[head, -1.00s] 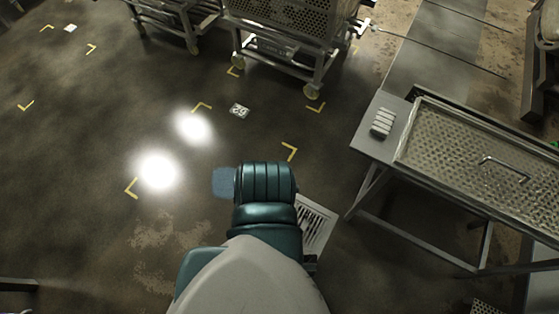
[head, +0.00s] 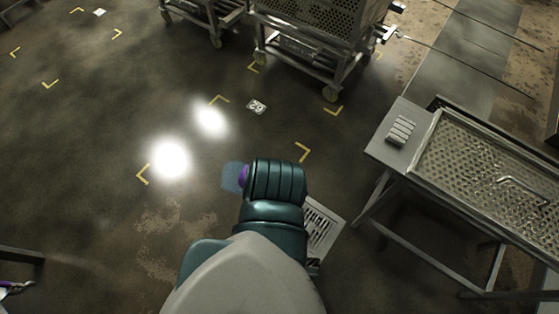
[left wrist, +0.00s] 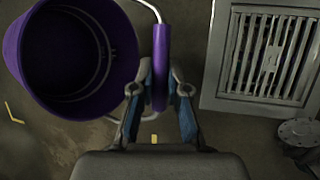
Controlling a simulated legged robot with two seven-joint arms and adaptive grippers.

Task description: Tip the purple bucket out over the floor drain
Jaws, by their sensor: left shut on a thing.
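In the left wrist view the purple bucket (left wrist: 75,55) is at the upper left, its round mouth facing the camera and its inside dark; I cannot tell what it holds. My left gripper (left wrist: 160,84) is shut on the purple grip of its wire handle. The floor drain (left wrist: 268,55), a square metal grate, lies to the right of the bucket, apart from it in the picture. In the head view my arm hides the gripper and most of the bucket; only a purple sliver (head: 243,176) shows. The drain (head: 321,229) shows partly right of my arm. My right gripper is not in view.
A pale blue patch (head: 231,175) shows beside the purple sliver; I cannot tell what it is. A metal table with a perforated top (head: 480,165) stands at the right. Wheeled carts (head: 325,50) stand at the back. The floor at the left is mostly clear.

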